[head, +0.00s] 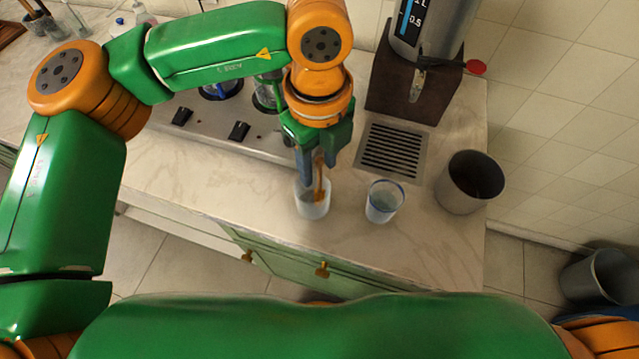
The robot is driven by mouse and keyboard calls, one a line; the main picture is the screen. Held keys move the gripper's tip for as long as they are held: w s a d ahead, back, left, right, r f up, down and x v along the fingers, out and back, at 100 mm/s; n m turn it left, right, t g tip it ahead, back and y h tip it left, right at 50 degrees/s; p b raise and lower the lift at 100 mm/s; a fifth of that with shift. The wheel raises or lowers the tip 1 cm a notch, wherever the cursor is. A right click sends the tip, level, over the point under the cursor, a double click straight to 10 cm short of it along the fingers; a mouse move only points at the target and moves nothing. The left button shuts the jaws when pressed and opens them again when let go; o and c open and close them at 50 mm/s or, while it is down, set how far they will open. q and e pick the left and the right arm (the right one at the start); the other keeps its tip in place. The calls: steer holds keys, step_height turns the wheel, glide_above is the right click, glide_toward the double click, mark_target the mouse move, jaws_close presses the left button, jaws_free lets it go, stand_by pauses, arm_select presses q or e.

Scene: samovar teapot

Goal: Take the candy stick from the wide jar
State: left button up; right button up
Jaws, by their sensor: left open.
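A whitish, translucent jar (312,207) stands on the marble counter near its front edge. A thin orange-brown candy stick (319,183) stands nearly upright in it, its top rising above the rim. My left gripper (314,172) points down from above at the jar's mouth. It is open, with its fingers around or right beside the stick; I cannot tell whether they touch it. The gripper partly hides the stick and the back of the jar's rim. My right gripper is not in view.
A clear, blue-rimmed glass (384,201) stands just right of the jar. A dark metal pot (469,182) is farther right. Behind are a drip grate (391,150), a dispenser with a tap (418,85) and a stove (205,128). The counter left of the jar is clear.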

mark_target(320, 186)
arm_select(q)
steer(key=shift+w+d+f, duration=0.1)
steer(key=shift+w+f, duration=0.1)
steer(key=shift+f, duration=0.55)
steer(key=shift+w+f, duration=0.2)
steer(key=shift+f, duration=0.55)
steer(key=shift+s+r, duration=0.1)
jaws_close()
